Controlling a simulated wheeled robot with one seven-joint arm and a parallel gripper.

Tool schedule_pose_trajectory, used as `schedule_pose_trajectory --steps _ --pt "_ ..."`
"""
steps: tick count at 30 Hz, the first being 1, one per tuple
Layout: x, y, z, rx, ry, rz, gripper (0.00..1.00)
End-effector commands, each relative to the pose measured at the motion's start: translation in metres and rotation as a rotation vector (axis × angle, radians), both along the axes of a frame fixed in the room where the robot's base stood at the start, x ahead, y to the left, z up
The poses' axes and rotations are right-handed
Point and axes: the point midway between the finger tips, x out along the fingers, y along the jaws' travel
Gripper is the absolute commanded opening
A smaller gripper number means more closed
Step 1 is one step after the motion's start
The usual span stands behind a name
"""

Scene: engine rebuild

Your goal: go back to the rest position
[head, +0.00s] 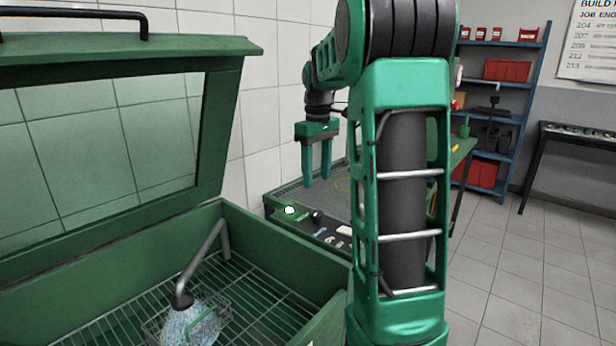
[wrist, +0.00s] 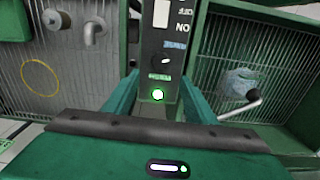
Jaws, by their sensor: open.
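My gripper (head: 317,182) hangs from my green arm in the middle of the head view, fingers pointing down. Its two fingers are apart with nothing between them. It is above the bench beside the washer, near a control panel (head: 318,226) with a lit round button (head: 289,210). In the wrist view the panel (wrist: 162,45) lies beyond my gripper, and the glowing button (wrist: 158,95) shows between the fingers. A dark knob and labels are beside the button. Whether a fingertip touches the panel cannot be told.
A green washer tub (head: 240,222) with its windowed lid (head: 215,130) raised stands at left. Inside are a grate, a bent spout (head: 205,262) and a wire basket (head: 215,318) under spray. A blue shelf (head: 508,110) with red bins stands at back right.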

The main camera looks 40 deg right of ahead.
Motion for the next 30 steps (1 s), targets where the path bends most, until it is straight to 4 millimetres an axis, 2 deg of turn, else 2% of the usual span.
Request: schedule_pose_trajectory --steps 10,14,20,24,30 --pt "-0.003 0.002 0.0 0.001 -0.001 -0.007 0.51" --pt "-0.022 0.017 -0.003 0.01 -0.006 -0.061 0.51" --pt "-0.084 0.063 -0.02 0.03 -0.013 -0.238 0.51" --pt "-0.135 0.095 -0.041 0.035 -0.009 -0.368 0.51" --pt "-0.206 0.132 -0.079 0.028 0.0 -0.537 0.51"
